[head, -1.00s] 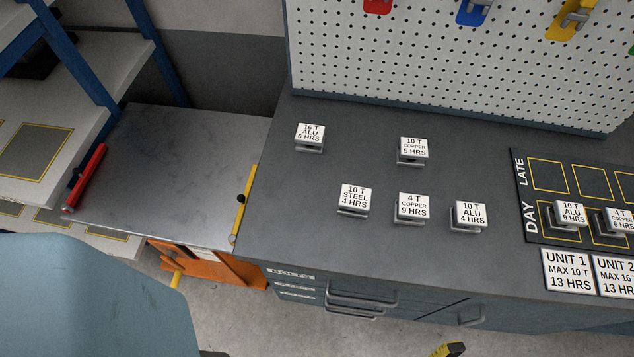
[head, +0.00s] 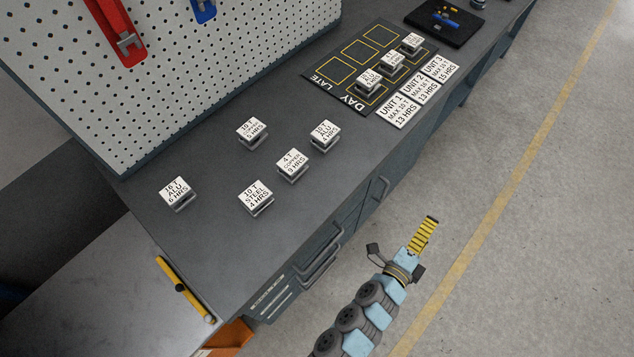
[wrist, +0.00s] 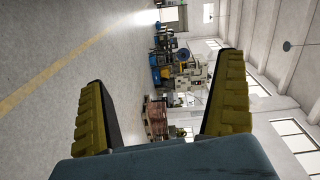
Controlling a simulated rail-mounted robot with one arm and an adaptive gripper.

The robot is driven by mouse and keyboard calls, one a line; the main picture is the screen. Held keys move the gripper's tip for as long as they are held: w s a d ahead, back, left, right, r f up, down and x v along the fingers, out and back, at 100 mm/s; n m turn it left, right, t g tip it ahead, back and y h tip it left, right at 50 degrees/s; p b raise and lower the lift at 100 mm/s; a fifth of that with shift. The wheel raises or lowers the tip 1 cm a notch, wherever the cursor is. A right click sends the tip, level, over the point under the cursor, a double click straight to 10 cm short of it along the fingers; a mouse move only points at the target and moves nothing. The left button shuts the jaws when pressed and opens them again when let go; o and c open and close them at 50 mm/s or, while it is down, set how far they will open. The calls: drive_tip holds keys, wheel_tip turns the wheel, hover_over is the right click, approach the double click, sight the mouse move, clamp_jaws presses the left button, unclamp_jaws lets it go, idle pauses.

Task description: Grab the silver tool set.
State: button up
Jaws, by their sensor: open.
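I cannot make out a silver tool set for sure. A black tray (head: 446,20) with small blue and yellow items lies on the bench at the top right of the head view. A small greyish object (head: 478,3) beside it is cut off by the top edge. My gripper (head: 424,236) is over the floor in front of the bench, apart from everything. In the wrist view its two yellow ridged fingers (wrist: 163,105) stand wide apart with nothing between them.
The grey bench (head: 215,235) holds several labelled blocks and a black DAY/LATE board (head: 312,75). A pegboard (head: 190,70) with red and blue holders stands behind. The concrete floor (head: 540,220) on the right is clear. Distant machines (wrist: 180,72) show in the wrist view.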

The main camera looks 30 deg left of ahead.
drive_tip(key=s+a+r+m+g+y+p, duration=0.1)
drive_tip(key=a+m+g+y+p, duration=0.15)
drive_tip(key=a+y, duration=0.35)
drive_tip(key=s+a+m+g+y+p, duration=0.1)
drive_tip(key=s+a+g+y+p, duration=0.2)
drive_tip(key=a, duration=0.5)
drive_tip(key=s+a+r+g+y+p, duration=0.1)
drive_tip(key=s+a+r+g+y, duration=0.3)
drive_tip(key=a, duration=0.3)
drive_tip(key=n+g+y, duration=0.1)
drive_tip(key=g+y, duration=0.3)
approach(259, 198)
drive_tip(key=b+x, duration=0.1)
drive_tip(key=x, duration=0.4)
drive_tip(key=shift+s+a+f, duration=0.1)
drive_tip(key=shift+s+f, duration=0.05)
drive_tip(key=shift+f, duration=0.15)
drive_tip(key=shift+r+b+x, duration=0.1)
drive_tip(key=shift+b+x, duration=0.15)
drive_tip(key=shift+x, duration=1.3)
drive_tip(key=shift+r+b+x, duration=0.15)
drive_tip(key=shift+b+x, duration=0.1)
drive_tip(key=shift+x, duration=1.35)
